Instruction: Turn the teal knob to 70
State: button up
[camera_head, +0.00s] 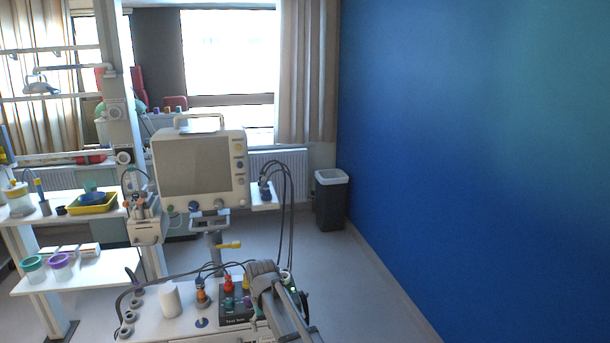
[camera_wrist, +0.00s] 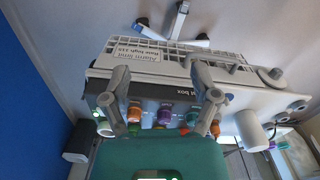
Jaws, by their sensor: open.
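My gripper (camera_wrist: 160,78) is open, with one grey finger at each side of the wrist view and nothing held between them. Beyond and between the fingers is the black-faced test box (camera_wrist: 182,92), with an orange piece (camera_wrist: 135,113), a purple piece (camera_wrist: 163,115) and a small green or teal piece (camera_wrist: 190,118) along it. I cannot tell whether that piece is the teal knob. In the head view, the test box (camera_head: 236,319) sits on the bench beside my arm. A small teal-looking knob (camera_head: 171,210) shows under the monitor; its setting is unreadable.
The monitor (camera_head: 195,163) stands on a post behind the bench (camera_head: 150,325). A white cylinder (camera_head: 169,299) and dark cables lie close to the test box. An alarm-limit label (camera_wrist: 138,50) shows in the wrist view.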

jog(key=s+d+f+m+b, duration=0.1)
jog(key=s+d+f+b, duration=0.1)
jog(key=s+d, duration=0.3)
jog(key=s+d+f+m+b, duration=0.2)
jog(key=s+d, duration=0.3)
jog(key=d, duration=0.9)
jog(key=s+d+f+m+b, duration=0.2)
jog(key=s+d, duration=0.3)
jog(key=d, duration=0.4)
jog(key=shift+s+d+f, duration=0.15)
jog(key=shift+d+f, duration=0.1)
jog(key=shift+f, duration=0.3)
jog(key=shift+c, duration=0.3)
jog(key=shift+c, duration=1.1)
jog(key=shift+s, duration=0.15)
